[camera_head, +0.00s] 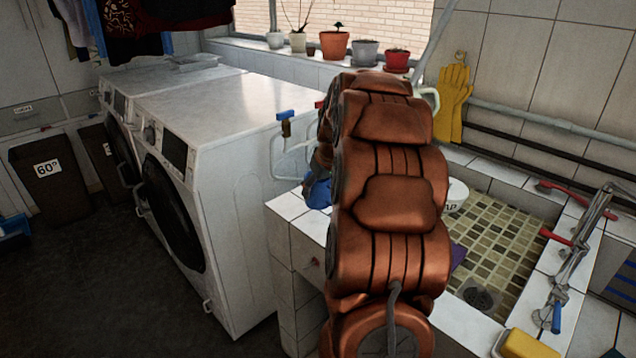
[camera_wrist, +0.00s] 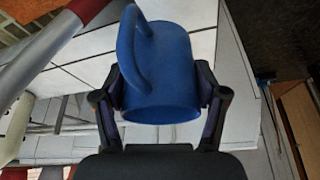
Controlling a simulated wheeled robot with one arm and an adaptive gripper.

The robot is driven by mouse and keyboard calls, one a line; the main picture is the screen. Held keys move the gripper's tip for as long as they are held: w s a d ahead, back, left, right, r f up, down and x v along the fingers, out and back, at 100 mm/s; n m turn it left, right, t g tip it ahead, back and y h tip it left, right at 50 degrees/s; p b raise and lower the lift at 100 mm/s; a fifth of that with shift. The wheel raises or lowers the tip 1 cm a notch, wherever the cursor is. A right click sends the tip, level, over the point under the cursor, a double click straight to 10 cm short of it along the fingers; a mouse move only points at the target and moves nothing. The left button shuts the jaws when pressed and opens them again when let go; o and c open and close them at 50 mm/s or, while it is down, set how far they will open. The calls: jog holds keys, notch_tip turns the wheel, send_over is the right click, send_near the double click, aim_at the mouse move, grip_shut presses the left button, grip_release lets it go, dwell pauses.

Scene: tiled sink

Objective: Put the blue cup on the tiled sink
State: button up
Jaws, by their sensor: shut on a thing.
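The blue cup (camera_wrist: 172,75) is between the two fingers of my gripper (camera_wrist: 160,88) in the wrist view, with its handle toward the upper left. My gripper is shut on its sides. In the head view a bit of the blue cup (camera_head: 318,194) shows left of my arm, over the left end of the white-tiled ledge. I cannot tell whether it touches the tiles. My arm hides most of the gripper there. The tiled sink (camera_head: 509,226) is to the right of my arm, with a mosaic basin, a drain and a white-tiled rim.
A white tub (camera_head: 456,194) and a purple cloth (camera_head: 458,255) are by the sink, partly behind my arm. A tap (camera_head: 575,255) and a yellow sponge (camera_head: 524,345) are at the right. Washing machines (camera_head: 235,175) stand left. Pots (camera_head: 335,45) line the sill.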

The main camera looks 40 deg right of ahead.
jog(key=w+d, duration=0.2)
jog(key=w+d+p, duration=0.1)
jog(key=w+d, duration=0.3)
jog(key=w, duration=0.1)
jog(key=shift+d+f, duration=0.15)
jog(key=shift+f, duration=0.25)
jog(key=shift+f+p, duration=0.55)
jog(key=shift+f, duration=1.2)
jog(key=shift+f, duration=0.2)
jog(key=o, duration=1.1)
jog(key=shift+o, duration=0.2)
jog(key=shift+r, duration=0.1)
jog(key=b+v, duration=0.1)
jog(key=v, duration=1.1)
jog(key=shift+b, duration=0.4)
jog(key=shift+r, duration=0.1)
